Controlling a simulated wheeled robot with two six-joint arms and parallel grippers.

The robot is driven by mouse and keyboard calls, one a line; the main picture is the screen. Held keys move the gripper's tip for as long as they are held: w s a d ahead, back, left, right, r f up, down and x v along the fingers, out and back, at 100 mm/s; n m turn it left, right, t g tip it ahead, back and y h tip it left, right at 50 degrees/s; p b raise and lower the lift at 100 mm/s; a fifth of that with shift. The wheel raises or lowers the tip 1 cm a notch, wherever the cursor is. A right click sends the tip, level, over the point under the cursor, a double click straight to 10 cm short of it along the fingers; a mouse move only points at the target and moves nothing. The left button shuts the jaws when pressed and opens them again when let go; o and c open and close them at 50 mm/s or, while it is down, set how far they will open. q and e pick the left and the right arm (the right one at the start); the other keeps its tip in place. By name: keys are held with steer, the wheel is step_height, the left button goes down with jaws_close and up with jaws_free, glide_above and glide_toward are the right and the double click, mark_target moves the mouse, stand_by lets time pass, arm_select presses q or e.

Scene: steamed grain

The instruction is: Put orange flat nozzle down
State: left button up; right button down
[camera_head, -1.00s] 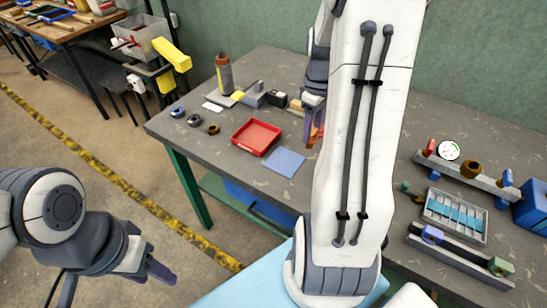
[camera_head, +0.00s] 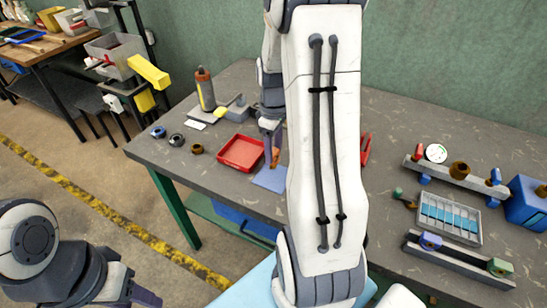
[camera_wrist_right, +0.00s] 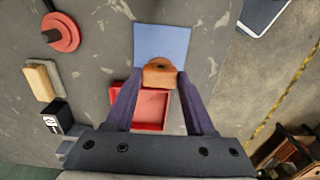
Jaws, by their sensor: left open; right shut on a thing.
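The orange flat nozzle (camera_wrist_right: 159,73) is held between the fingertips of my right gripper (camera_wrist_right: 158,84) in the right wrist view. In that view it overlaps the near edge of a blue square mat (camera_wrist_right: 162,42) and the far edge of a red tray (camera_wrist_right: 151,112). I cannot tell how high it is above the table. In the head view the right gripper (camera_head: 271,137) is partly hidden by my own arm, with the nozzle (camera_head: 274,158) at its tips beside the red tray (camera_head: 240,168) and over the blue mat (camera_head: 270,179). My left gripper (camera_head: 143,298) is open and empty at lower left, away from the table.
Several dark rings, including a brown one (camera_head: 197,149), lie left of the tray. A slotted grey tray (camera_head: 448,216) and rail fixtures lie at right. My right arm covers the table's middle.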

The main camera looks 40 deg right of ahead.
mark_target(274, 152)
steer(key=shift+f, duration=2)
steer(key=shift+f, duration=0.15)
steer(key=shift+c, duration=1.3)
jaws_free()
